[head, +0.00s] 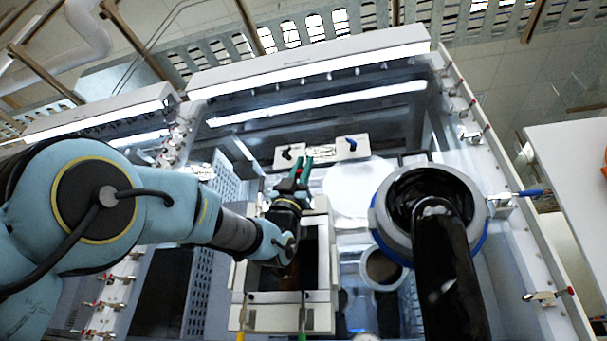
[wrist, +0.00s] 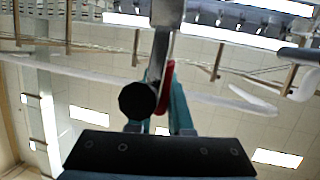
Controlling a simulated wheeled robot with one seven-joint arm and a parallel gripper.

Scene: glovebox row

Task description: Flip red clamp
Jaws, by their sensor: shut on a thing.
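My gripper (head: 297,172) has green fingers and reaches up to the front of a white fixture block inside the glovebox. It is shut on the red clamp (head: 299,174), of which only a small red part shows between the fingers. In the wrist view the fingers (wrist: 160,90) close around the red clamp handle (wrist: 166,78). A grey metal bar (wrist: 167,14) stands just above it, and a round black knob (wrist: 138,100) lies in front of the left finger. Most of the clamp is hidden by the fingers.
A white open-topped box (head: 240,310) lies below the arm.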

